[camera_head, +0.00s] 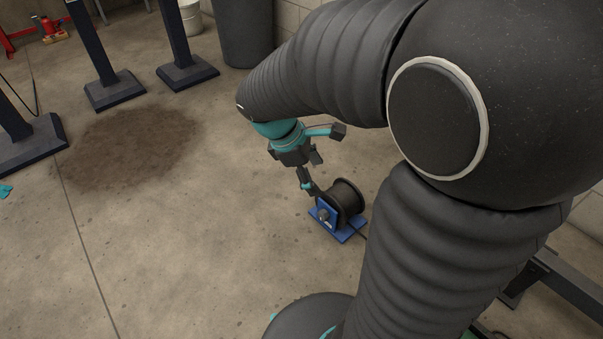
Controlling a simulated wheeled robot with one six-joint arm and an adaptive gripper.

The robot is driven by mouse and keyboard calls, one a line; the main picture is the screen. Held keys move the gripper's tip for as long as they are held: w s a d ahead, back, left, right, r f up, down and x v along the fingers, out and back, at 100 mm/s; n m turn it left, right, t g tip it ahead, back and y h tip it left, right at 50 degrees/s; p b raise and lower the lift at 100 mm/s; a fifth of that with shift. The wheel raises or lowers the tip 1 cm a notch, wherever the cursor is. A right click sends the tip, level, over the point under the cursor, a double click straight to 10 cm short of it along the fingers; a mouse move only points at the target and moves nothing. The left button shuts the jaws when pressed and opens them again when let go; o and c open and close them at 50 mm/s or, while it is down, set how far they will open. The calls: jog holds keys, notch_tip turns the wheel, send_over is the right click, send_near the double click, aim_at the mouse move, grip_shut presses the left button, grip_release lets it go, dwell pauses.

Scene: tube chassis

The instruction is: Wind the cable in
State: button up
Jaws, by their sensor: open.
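A black cable reel (347,197) stands on a blue base (343,234) on the concrete floor, right of the picture's middle. A grey round hub (323,214) shows on the blue side plate of the reel. My gripper (311,190) points down just above and left of the reel, with its fingers open and close to the reel's upper left edge. I cannot tell whether a finger touches the reel. A short dark piece, perhaps cable, shows at the right of the base, and my arm hides what lies beyond it.
Dark posts on foot plates (187,74) stand at the upper left, near a dark floor stain (135,148). A grey bin (243,32) and a white bucket (191,17) stand at the back wall. A red jack (50,29) is far left.

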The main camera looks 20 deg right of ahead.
aim_at(322, 217)
jog(key=w+d+f+n+g+h+b, duration=0.1)
jog(key=w+f+n+h, duration=0.4)
jog(key=f+n, duration=0.5)
jog(key=w+f+n+h+b, duration=0.1)
jog(key=w+f+n+h, duration=0.2)
jog(key=w+f+n, duration=0.7)
notch_tip(322, 217, down, 27)
jog(key=s+a+n+t+h, duration=0.3)
jog(key=n+t, duration=0.5)
jog(key=n, duration=0.9)
jog(key=shift+h, duration=0.5)
jog(key=x, duration=1.5)
jog(key=shift+s+r, duration=0.1)
jog(key=shift+c, duration=0.2)
jog(key=c, duration=1.1)
